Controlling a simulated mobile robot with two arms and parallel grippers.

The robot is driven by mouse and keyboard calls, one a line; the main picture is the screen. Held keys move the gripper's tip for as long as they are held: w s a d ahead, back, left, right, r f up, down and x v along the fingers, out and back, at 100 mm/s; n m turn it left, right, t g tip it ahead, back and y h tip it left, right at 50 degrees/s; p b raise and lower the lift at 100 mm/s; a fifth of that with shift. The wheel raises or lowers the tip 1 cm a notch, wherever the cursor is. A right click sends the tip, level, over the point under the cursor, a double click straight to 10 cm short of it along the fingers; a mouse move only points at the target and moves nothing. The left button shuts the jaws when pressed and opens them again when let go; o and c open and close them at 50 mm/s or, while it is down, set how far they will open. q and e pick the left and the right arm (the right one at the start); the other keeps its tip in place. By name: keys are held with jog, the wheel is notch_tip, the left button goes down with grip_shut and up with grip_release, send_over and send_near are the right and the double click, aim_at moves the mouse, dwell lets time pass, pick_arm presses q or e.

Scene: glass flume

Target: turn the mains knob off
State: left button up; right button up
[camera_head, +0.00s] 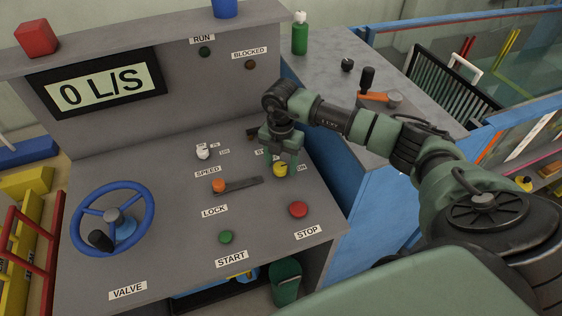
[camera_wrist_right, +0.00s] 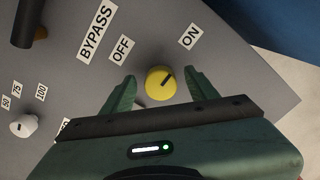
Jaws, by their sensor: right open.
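The mains knob (camera_head: 280,170) is a small yellow round knob on the sloping grey panel, near its right side. In the right wrist view the yellow knob (camera_wrist_right: 158,86) carries a dark pointer line aimed up and right, towards the ON label (camera_wrist_right: 190,36). The OFF label (camera_wrist_right: 121,48) is to its upper left. My right gripper (camera_head: 280,158) is over the knob, pointing down. Its green fingers are open, one on each side of the knob in the wrist view, with gaps visible. My left gripper is not in view.
Nearby are a white SPEED knob (camera_head: 203,153), an orange LOCK knob (camera_head: 218,186), a red STOP button (camera_head: 298,209) and a green START button (camera_head: 226,237). A blue valve wheel (camera_head: 147,213) is at left. The display (camera_head: 98,82) reads 0 L/S. A BYPASS label (camera_wrist_right: 97,33) sits beside a dark handle.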

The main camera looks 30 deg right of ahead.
grip_shut()
